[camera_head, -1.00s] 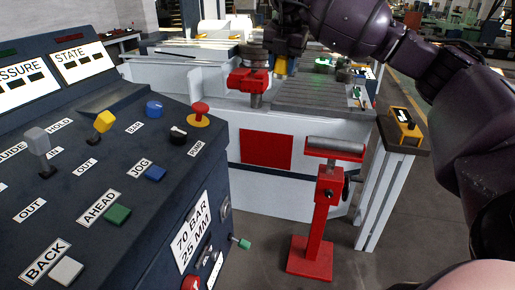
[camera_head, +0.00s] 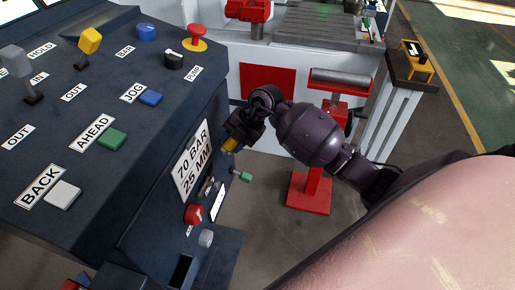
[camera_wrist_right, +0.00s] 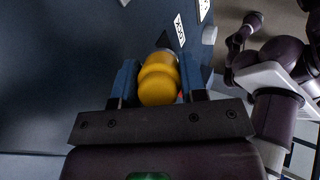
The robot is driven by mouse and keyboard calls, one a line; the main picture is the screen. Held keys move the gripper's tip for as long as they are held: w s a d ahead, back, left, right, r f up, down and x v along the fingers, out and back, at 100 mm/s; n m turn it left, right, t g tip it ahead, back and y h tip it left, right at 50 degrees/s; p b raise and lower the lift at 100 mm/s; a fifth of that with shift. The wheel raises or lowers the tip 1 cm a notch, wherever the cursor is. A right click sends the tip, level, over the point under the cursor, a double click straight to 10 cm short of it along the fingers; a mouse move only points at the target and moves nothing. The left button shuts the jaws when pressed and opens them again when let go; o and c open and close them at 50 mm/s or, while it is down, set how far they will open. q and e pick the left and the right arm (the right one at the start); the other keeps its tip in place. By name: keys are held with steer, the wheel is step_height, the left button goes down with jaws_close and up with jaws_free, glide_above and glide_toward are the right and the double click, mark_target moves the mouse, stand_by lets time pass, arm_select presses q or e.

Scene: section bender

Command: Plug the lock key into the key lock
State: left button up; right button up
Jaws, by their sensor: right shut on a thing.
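My right gripper (camera_head: 233,139) hangs beside the upright side face of the dark console. It is shut on the yellow lock key (camera_head: 230,145), held just right of the 70 BAR label. In the right wrist view, the rounded yellow key (camera_wrist_right: 158,80) sits between the two blue-grey fingers (camera_wrist_right: 158,84), and its far end is hidden. The side face carries small metal fittings (camera_head: 208,187) below the gripper. I cannot tell which fitting is the key lock. The key appears apart from these fittings. My left gripper is not in view.
The console top (camera_head: 60,120) carries several buttons and levers. A green-tipped handle (camera_head: 244,176) sticks out from its side, above a red button (camera_head: 193,214) and a grey knob (camera_head: 206,238). A red roller stand (camera_head: 312,190) stands behind my arm. Open floor (camera_head: 262,235) lies between.

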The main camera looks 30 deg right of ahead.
step_height(320, 180, down, 7)
steer(key=s+m+t+y, duration=0.1)
steer(key=m+t, duration=0.2)
steer(key=m, duration=0.1)
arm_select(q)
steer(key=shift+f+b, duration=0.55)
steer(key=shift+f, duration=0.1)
arm_select(e)
steer(key=w+d+f+m+t, duration=0.1)
steer(key=d+m+t, duration=0.5)
steer(key=d, duration=0.2)
steer(key=shift+w+d+f+m+t, duration=0.15)
steer(key=shift+w+d+m+t, duration=0.15)
steer(key=shift+w+d+t, duration=0.1)
arm_select(q)
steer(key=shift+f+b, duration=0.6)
steer(key=shift+b, duration=0.3)
arm_select(e)
steer(key=w+a, duration=0.3)
steer(key=w, duration=0.1)
steer(key=shift+a, duration=0.3)
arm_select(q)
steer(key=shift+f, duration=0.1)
